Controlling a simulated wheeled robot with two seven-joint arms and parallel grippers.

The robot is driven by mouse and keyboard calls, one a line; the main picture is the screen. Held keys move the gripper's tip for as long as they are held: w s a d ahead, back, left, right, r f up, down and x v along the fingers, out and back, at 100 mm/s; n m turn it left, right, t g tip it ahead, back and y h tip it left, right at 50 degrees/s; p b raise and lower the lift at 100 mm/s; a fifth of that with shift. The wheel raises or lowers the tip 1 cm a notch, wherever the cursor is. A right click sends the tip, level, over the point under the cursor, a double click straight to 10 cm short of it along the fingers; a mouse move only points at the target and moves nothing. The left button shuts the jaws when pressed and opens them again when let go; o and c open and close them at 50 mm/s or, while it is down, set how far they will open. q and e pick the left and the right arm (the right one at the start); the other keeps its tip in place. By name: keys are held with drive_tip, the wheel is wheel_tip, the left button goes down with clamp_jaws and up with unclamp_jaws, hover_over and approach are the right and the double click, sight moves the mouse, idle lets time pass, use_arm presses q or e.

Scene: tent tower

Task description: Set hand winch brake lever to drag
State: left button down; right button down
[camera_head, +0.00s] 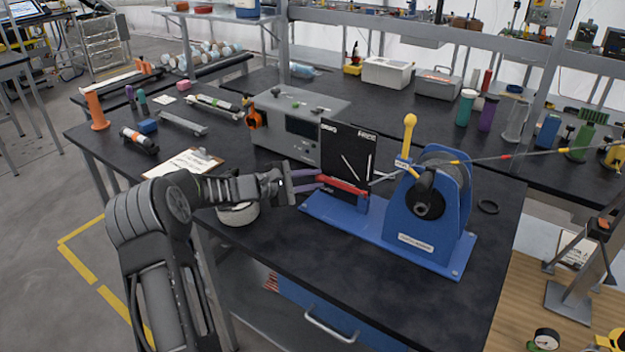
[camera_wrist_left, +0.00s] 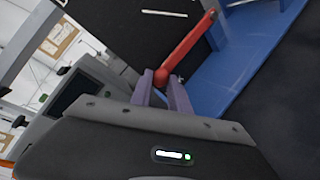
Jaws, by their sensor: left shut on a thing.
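The hand winch (camera_head: 437,205) is blue, with a grey drum and black hub, on a blue base plate (camera_head: 340,217) on the black table. Its red brake lever (camera_head: 343,185) crosses the lower part of a black upright panel (camera_head: 347,150) with white marks; the marks are too small to read surely. My left gripper (camera_head: 318,180) comes in from the left and is shut on the lever's left end. In the left wrist view, the purple fingers (camera_wrist_left: 167,92) meet the rounded end of the red lever (camera_wrist_left: 188,48). My right gripper is not in view.
A grey box with a screen (camera_head: 297,125) stands behind the panel. A white roll (camera_head: 238,212) sits below my left wrist, and a clipboard (camera_head: 185,165) lies to the left. A taut line (camera_head: 530,154) runs right from the drum. The front of the table (camera_head: 330,275) is clear.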

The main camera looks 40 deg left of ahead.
use_arm(q)
drive_tip(key=shift+d+r+m+y+b, duration=0.2)
drive_tip(key=shift+r+m+y+b, duration=0.4)
drive_tip(key=shift+r+m+b, duration=0.5)
drive_tip(key=r+m+b, duration=0.1)
drive_tip(key=r, duration=0.1)
drive_tip(key=d+r+y+b, duration=0.1)
drive_tip(key=d+r+m+g+y+b, duration=0.1)
drive_tip(key=r, duration=0.1)
drive_tip(key=shift+d+r+m, duration=0.25)
drive_tip(key=shift+r+m, duration=0.05)
drive_tip(key=shift+r, duration=0.05)
drive_tip(key=shift+d+r+m+y+b, duration=0.35)
drive_tip(key=shift+d+r+m+y, duration=0.25)
drive_tip(key=shift+d+r, duration=0.2)
drive_tip(key=c, duration=1.2)
unclamp_jaws()
drive_tip(key=shift+c, duration=0.2)
drive_tip(key=b+v, duration=0.1)
drive_tip(key=v, duration=0.6)
drive_tip(key=shift+s+r, duration=0.3)
